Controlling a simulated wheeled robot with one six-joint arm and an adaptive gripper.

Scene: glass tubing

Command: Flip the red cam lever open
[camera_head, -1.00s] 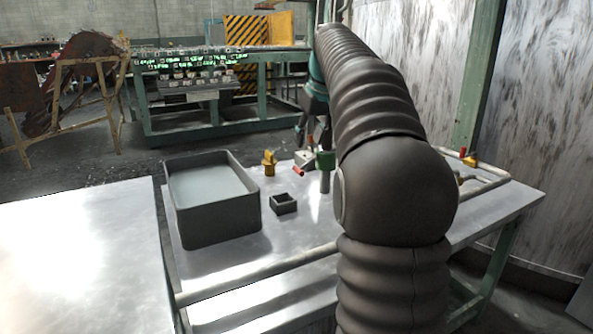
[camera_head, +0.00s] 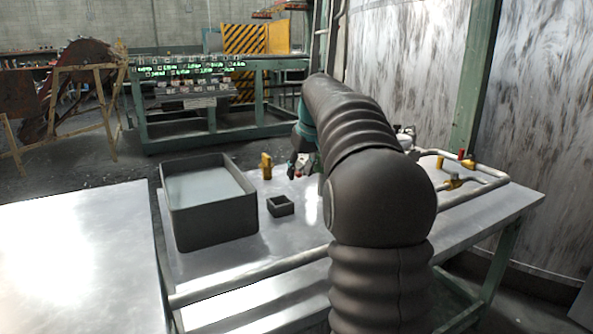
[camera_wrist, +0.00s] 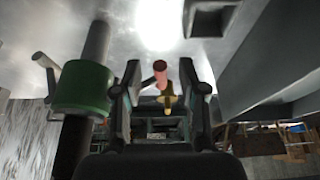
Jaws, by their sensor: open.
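The red cam lever (camera_wrist: 160,74) shows in the wrist view between my two open fingers, its rounded end toward the camera. In the head view only a small red spot of the lever (camera_head: 298,174) shows beside my fingers, and its base is mostly hidden. My gripper (camera_head: 302,166) is low over the table. In the wrist view my gripper (camera_wrist: 161,88) has its fingers on either side of the lever in the picture. I cannot tell whether they touch it or how far the lever reaches between them.
A green collar (camera_wrist: 82,88) on a grey pipe stands close left of my fingers in the wrist view. A dark bin (camera_head: 213,222), a small square box (camera_head: 280,206) and a yellow fitting (camera_head: 266,166) stand on the metal table (camera_head: 290,240). Pipes with valves (camera_head: 453,182) lie right.

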